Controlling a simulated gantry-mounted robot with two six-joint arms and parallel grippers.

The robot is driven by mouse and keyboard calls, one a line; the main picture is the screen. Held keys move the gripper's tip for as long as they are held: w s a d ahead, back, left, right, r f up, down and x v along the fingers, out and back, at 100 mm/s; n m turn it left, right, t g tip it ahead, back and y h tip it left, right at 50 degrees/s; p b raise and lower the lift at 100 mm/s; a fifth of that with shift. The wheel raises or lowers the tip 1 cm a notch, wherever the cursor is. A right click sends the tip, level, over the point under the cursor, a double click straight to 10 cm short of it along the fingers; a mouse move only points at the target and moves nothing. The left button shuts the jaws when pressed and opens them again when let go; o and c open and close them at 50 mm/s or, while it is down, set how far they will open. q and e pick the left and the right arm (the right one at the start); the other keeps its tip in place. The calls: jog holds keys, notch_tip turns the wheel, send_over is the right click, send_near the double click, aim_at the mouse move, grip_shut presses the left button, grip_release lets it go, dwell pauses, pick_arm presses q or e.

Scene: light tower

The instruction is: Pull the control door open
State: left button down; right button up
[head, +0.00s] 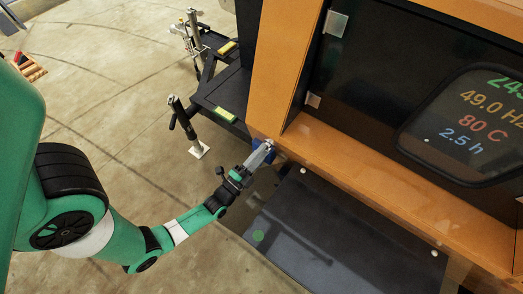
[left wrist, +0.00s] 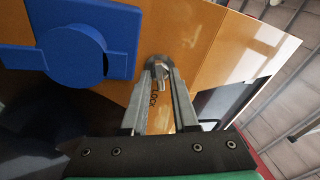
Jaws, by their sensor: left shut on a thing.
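My left gripper (head: 266,150) is at the lower left corner of the orange cabinet, beside a blue part (head: 283,157). In the left wrist view its two fingers (left wrist: 160,75) are shut on a small grey metal handle (left wrist: 160,64) set in an orange panel (left wrist: 190,35). Dark lettering shows between the fingers. The blue latch-like part (left wrist: 75,50) is to the left of the fingers, apart from them. I cannot tell how far the door stands open. My right gripper is not in view.
The orange frame (head: 400,200) surrounds a dark recess with a lit display (head: 480,120). A dark panel (head: 340,235) lies below it. A black trailer part (head: 225,90) and a jack stand (head: 183,118) are at the back left.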

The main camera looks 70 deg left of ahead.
pick_arm(q)
jog(key=shift+m+p, duration=0.4)
jog(key=shift+m, duration=0.9)
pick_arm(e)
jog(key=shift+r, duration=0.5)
